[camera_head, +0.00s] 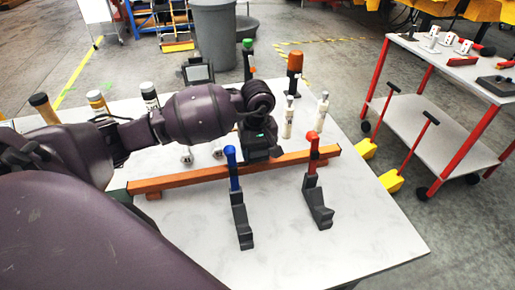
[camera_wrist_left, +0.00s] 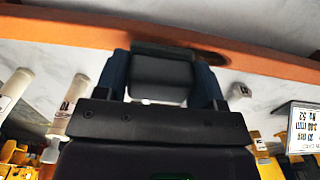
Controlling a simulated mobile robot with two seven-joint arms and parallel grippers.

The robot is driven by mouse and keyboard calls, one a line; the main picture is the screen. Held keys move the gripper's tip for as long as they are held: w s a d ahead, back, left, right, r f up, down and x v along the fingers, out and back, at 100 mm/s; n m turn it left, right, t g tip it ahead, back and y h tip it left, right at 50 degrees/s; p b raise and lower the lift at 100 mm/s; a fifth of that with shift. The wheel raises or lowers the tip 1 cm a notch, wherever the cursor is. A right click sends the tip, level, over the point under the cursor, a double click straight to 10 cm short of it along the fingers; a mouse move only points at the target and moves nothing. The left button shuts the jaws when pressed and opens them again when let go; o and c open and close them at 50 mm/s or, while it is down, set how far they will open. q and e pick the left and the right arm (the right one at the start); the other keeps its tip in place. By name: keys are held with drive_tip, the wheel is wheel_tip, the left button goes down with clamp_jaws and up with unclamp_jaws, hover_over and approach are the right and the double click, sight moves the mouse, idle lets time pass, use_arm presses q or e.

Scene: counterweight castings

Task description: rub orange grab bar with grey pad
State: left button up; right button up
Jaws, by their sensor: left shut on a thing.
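The orange grab bar (camera_head: 185,178) runs across the table in the head view, and it crosses the top of the left wrist view (camera_wrist_left: 70,28). My left gripper (camera_head: 262,150) is at the bar, right of its middle. In the left wrist view its two blue-grey fingers are shut on the grey pad (camera_wrist_left: 160,80). The pad's far edge overlaps the bar in that view; whether it presses on it I cannot tell. A dark patch (camera_wrist_left: 210,57) shows on the bar beside the pad. My right gripper is not in view.
The table's front right (camera_head: 350,225) is clear. A red-legged cart (camera_head: 440,120) stands to the right.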

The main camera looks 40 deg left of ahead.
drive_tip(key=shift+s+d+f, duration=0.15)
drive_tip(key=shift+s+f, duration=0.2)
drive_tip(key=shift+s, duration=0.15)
use_arm(q)
drive_tip(key=shift+f, duration=0.2)
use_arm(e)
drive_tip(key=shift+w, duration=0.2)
use_arm(q)
drive_tip(key=shift+f+b, duration=0.2)
drive_tip(key=shift+b, duration=0.1)
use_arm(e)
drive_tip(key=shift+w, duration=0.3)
use_arm(q)
drive_tip(key=shift+f, duration=0.15)
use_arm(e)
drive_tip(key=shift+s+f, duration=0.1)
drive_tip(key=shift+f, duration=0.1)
use_arm(q)
drive_tip(key=shift+f+b, duration=0.35)
drive_tip(key=shift+b, duration=0.05)
drive_tip(key=shift+f, duration=0.15)
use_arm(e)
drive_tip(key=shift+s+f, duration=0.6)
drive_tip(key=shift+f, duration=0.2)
use_arm(q)
drive_tip(key=shift+s, duration=0.1)
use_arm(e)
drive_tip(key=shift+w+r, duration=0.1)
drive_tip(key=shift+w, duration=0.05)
